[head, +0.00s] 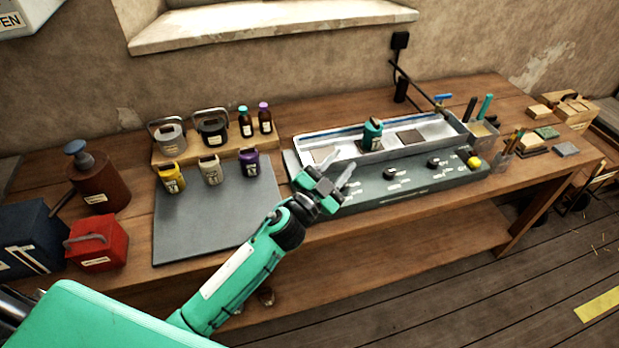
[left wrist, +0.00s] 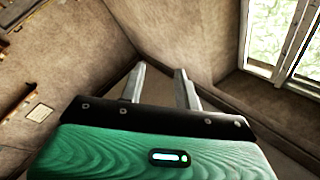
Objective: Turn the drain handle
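A small blue handle (head: 443,97) sticks up at the far right end of the long metal trough (head: 463,127); I take it for the drain handle, but it is too small to be sure. My left gripper (head: 343,181) is in front of the left end of the dark control panel, well left of the blue handle and apart from it. Its two fingers are spread with nothing between them. In the left wrist view the fingers (left wrist: 160,88) also stand apart, facing bare wall. My right gripper is not in view.
The dark panel (head: 375,197) carries black knobs and a yellow button (head: 474,162). A teal container (head: 372,133) stands in the trough. Tool cups (head: 483,138) stand close right of the handle. Coloured canisters and a grey mat (head: 200,232) are left.

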